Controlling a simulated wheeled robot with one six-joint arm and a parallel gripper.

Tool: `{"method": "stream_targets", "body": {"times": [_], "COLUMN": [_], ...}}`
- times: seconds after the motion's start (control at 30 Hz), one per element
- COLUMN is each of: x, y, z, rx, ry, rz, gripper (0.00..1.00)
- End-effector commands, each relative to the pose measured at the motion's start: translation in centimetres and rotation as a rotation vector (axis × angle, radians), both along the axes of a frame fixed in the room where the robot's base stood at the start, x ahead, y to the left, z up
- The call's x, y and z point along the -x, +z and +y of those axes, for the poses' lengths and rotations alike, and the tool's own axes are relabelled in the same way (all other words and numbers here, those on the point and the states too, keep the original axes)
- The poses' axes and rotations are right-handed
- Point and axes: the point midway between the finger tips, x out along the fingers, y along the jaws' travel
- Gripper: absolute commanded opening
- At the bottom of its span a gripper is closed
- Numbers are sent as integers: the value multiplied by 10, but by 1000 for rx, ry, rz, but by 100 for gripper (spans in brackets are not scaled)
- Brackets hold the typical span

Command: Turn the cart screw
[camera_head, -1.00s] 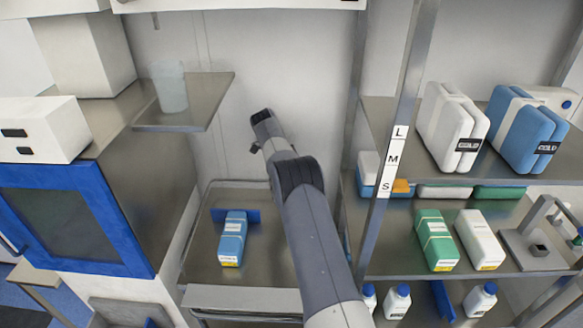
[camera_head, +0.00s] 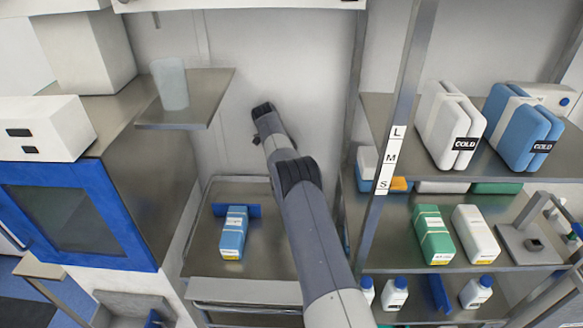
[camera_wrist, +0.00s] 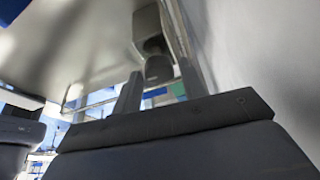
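In the wrist view my gripper (camera_wrist: 161,92) has its two fingers apart. A dark round knob (camera_wrist: 158,69), which may be the cart screw, hangs from a grey block under a pale metal surface. It appears in the gap between the fingers; I cannot tell whether it lies between them or beyond them, and no contact is visible. In the head view the metal cart (camera_head: 275,255) stands low in the middle, left of my arm. No screw can be made out on it there, and my fingertips are hidden.
A blue-and-white package (camera_head: 233,238) lies on the cart. A metal shelf (camera_head: 205,112) with a translucent beaker (camera_head: 171,84) juts out at upper left. A blue-framed cabinet (camera_head: 128,250) stands left. A stocked rack (camera_head: 520,258) with a metal post is close on the right.

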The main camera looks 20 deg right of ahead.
Motion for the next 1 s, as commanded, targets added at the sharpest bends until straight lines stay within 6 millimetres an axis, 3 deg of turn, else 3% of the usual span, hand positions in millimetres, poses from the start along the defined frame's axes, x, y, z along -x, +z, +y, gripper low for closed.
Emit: {"method": "stream_targets", "body": {"times": [0.13,0.57,1.0], "x": [0,1,3], "y": [0,-2,-5], "z": [0,0,1], "rx": [1,1,2], "ry": [0,42,412], "rz": [0,1,0], "gripper": [53,53,53]}}
